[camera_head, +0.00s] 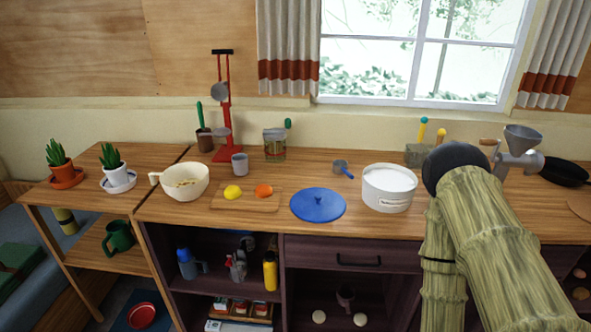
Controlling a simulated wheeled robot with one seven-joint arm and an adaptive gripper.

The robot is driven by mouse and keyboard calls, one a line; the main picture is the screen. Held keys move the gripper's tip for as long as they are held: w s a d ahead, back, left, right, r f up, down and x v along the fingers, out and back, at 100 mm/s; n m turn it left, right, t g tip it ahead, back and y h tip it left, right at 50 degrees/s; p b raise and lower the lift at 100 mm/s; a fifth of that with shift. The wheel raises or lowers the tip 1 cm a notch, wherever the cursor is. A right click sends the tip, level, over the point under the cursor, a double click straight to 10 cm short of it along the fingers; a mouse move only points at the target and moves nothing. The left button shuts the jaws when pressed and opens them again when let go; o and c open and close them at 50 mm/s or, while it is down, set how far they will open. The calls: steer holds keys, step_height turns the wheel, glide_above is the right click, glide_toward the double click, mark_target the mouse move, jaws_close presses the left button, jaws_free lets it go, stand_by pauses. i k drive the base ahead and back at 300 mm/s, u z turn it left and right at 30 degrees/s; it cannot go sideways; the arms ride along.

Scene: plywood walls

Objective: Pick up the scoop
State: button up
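The scoop (343,168), a small grey cup with a short blue handle, lies on the wooden counter (280,215). It is behind the blue lid (318,204) and left of the white pot (389,188). The handle points toward the lower right, near the pot. Nothing holds the scoop. My arm, with a bamboo-like surface and a black rounded joint, reaches in from the lower right and covers part of the counter right of the pot. My gripper's fingers do not show.
A cutting board (240,203) holds a yellow and an orange item. A cream bowl (184,182), grey cup (240,164), glass jar (275,147) and red stand (226,115) stand left. A grinder (521,150) and black pan (564,171) are right. Bare counter surrounds the scoop's left side.

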mark_target(345, 172)
steer(key=u, duration=1.7)
steer(key=i, duration=1.8)
steer(key=z, duration=2.25)
